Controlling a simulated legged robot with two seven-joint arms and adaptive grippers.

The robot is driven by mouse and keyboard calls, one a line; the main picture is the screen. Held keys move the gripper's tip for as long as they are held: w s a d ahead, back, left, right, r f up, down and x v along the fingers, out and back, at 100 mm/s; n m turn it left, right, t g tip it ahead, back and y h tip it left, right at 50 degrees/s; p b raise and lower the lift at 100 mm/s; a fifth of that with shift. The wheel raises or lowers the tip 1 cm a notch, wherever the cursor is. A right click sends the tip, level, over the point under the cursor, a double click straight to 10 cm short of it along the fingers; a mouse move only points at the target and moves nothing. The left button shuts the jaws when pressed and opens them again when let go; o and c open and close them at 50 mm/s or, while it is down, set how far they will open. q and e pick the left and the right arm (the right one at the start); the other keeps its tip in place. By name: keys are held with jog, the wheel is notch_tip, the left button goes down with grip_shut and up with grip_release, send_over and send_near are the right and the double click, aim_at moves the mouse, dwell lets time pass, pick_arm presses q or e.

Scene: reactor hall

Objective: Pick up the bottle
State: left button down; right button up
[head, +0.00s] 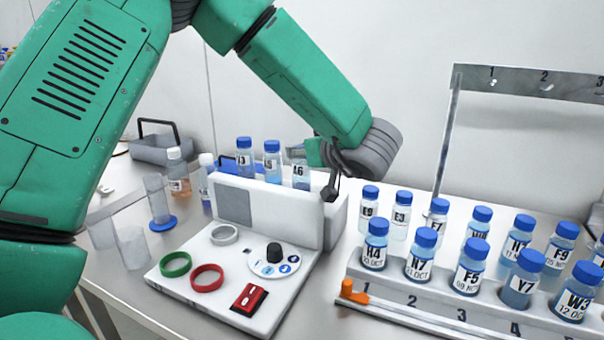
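Several small clear bottles with blue caps are in view, and the frame does not show which one the task means. Three stand in a row behind the white device's panel: one labelled with a 3 (244,158), a middle one (272,161) and one labelled A6 (301,176). My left gripper (313,170) is at the A6 bottle, reaching in from its right. Its fingers look spread apart, one by the bottle's cap and a dark tip to its right. The bottle's cap is mostly hidden, and contact cannot be told. My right gripper is not in view.
The white device (215,262) has a knob, coloured rings and a red switch. A numbered rack (395,288) of labelled blue-capped bottles fills the right, with a metal frame (447,140) behind. Clear beakers (132,247) and a brownish bottle (179,178) stand at left.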

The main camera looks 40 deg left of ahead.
pick_arm(q)
notch_tip(320, 180, up, 10)
jog(key=shift+r+p, duration=0.1)
jog(key=shift+p, duration=0.9)
dwell(0.4)
